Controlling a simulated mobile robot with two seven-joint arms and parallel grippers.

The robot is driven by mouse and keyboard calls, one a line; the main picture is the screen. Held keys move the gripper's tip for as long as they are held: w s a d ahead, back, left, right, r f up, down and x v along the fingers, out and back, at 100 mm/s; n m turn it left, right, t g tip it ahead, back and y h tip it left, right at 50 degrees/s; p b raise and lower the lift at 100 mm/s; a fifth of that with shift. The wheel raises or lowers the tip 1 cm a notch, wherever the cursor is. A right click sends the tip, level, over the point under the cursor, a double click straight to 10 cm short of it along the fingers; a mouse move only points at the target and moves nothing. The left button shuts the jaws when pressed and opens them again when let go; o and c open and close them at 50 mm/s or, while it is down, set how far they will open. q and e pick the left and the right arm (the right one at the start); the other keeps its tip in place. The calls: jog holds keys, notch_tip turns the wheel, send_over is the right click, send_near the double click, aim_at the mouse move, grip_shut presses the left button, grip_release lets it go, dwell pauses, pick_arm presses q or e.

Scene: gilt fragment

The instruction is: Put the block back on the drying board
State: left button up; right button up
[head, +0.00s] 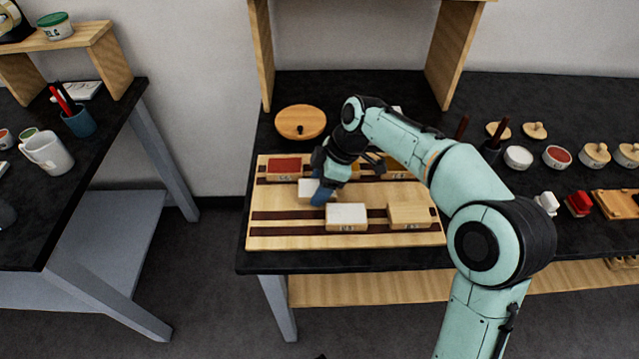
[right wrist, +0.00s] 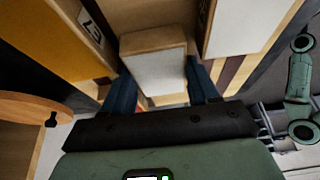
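The drying board (head: 260,230) is pale wood with dark strips on the black table. A white-topped wooden block (head: 308,186) is at my right gripper (head: 322,194), over the board's left middle. In the right wrist view the block (right wrist: 158,68) lies between the two blue fingers (right wrist: 162,85), which look pressed to its sides. Whether its underside touches the board is hidden.
A round wooden lid (head: 300,121) lies behind the board. A wooden shelf frame (head: 449,50) stands at the back. Small pots (head: 518,157) and lids stand to the right. A separate table with a white mug (head: 48,153) is at left, across a gap.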

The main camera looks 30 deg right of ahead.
jog(key=o, duration=0.4)
jog(key=shift+c, duration=0.2)
pick_arm(q)
jog(key=r+p, duration=0.1)
jog(key=s+r+p, duration=0.1)
jog(key=p, duration=0.1)
jog(key=shift+r+g, duration=0.15)
jog(key=shift+g, duration=0.15)
pick_arm(e)
jog(key=v, duration=1.2)
pick_arm(q)
jog(key=shift+s, duration=0.1)
pick_arm(e)
jog(key=shift+s, duration=0.1)
